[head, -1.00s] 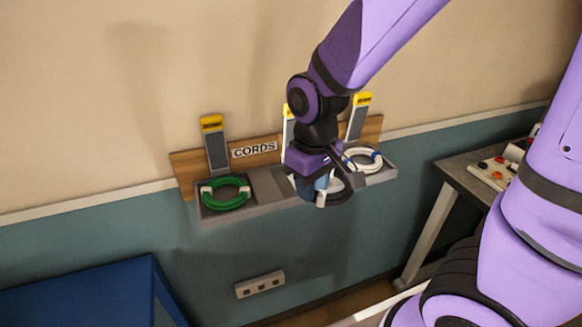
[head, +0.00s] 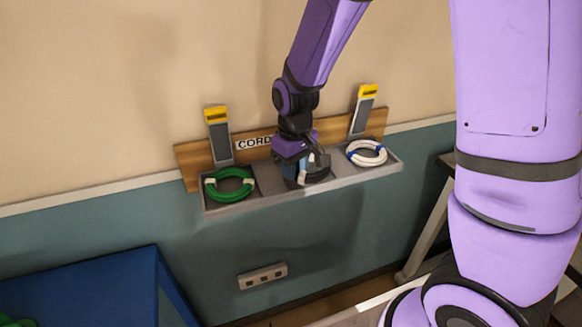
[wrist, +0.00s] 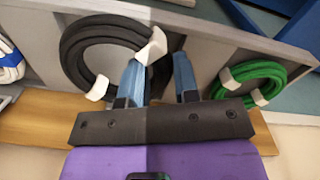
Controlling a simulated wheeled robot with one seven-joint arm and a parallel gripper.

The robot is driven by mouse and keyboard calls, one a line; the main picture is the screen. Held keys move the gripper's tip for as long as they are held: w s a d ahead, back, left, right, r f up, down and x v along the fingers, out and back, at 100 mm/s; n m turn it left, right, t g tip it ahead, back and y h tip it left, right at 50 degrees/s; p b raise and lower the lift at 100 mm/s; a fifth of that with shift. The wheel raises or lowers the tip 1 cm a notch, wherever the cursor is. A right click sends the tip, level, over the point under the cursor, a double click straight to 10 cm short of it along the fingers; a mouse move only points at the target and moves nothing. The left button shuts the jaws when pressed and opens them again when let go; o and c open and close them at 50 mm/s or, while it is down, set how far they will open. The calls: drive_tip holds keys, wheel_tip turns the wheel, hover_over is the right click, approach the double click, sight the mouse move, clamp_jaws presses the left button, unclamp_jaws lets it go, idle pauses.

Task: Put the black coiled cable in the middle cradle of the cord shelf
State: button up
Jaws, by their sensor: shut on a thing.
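The cord shelf (head: 262,199) hangs on the wall in the head view, with a green coil at its left and a white coil at its right. My gripper (head: 308,170) is over the middle of the shelf, pointing down, and is shut on the black coiled cable (head: 319,180). In the wrist view the black coil (wrist: 70,45) with white ties lies flat against the grey shelf (wrist: 200,50), at and left of my blue-padded fingers (wrist: 160,68). The coil is at the middle cradle, largely hidden by my gripper in the head view. I cannot tell whether it rests on the cradle floor.
The green coil (head: 211,186) and the white coil (head: 371,162) lie in the cradles on either side. Yellow-topped upright holders (head: 219,140) stand behind them. A wall socket (head: 262,277) and a blue table (head: 90,285) are below. A workbench is partly hidden at right.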

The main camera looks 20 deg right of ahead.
drive_tip(key=w+f, duration=0.2)
drive_tip(key=shift+w+f, duration=0.1)
drive_tip(key=shift+w, duration=0.25)
clamp_jaws()
drive_tip(key=shift+s, duration=0.1)
drive_tip(key=o, duration=1)
unclamp_jaws()
